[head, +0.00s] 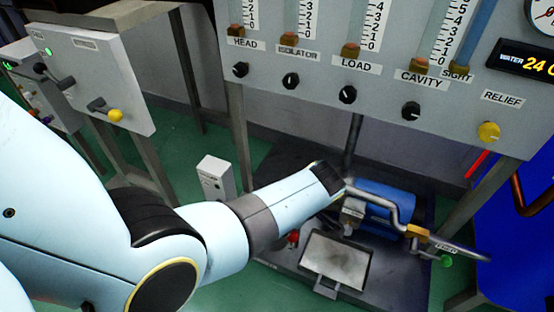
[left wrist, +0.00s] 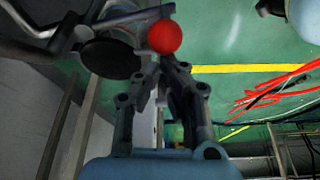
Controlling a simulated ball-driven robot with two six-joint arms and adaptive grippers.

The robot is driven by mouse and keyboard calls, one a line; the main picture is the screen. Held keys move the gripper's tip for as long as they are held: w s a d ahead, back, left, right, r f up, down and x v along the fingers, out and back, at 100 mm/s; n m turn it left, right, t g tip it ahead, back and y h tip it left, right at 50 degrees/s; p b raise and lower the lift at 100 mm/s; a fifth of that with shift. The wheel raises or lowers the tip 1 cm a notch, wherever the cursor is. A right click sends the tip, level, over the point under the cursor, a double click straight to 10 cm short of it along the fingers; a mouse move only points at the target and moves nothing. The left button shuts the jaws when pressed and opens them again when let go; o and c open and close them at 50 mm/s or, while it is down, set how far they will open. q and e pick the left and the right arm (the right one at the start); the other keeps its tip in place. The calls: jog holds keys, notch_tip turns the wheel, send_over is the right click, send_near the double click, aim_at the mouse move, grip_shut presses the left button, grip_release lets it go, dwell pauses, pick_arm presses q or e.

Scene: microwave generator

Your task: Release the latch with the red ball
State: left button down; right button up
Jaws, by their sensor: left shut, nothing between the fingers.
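The red ball (left wrist: 164,37) shows in the left wrist view, at the end of a short grey metal arm (left wrist: 125,20). My left gripper (left wrist: 163,66) is shut and empty, its fingertips just below the ball in that picture. I cannot tell whether they touch it. In the head view a small red piece (head: 293,238) shows under my left forearm, beside the dark base; it may be the same ball. My left gripper's fingers are hidden there behind my arm. My right gripper is not in view.
In the head view a blue cylinder (head: 378,205), a bent metal pipe (head: 403,222) and a grey tray (head: 336,262) crowd the dark base. A knobbed control panel (head: 380,95) stands above. Red cables (left wrist: 275,92) lie on the green floor at the right of the wrist view.

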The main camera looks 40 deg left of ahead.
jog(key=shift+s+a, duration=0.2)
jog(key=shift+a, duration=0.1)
pick_arm(q)
notch_tip(320, 180, up, 10)
jog(key=p, duration=0.6)
jog(key=shift+a, duration=0.2)
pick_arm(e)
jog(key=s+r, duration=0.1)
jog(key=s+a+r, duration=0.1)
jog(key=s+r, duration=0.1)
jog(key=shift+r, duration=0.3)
pick_arm(q)
jog(key=shift+s, duration=0.15)
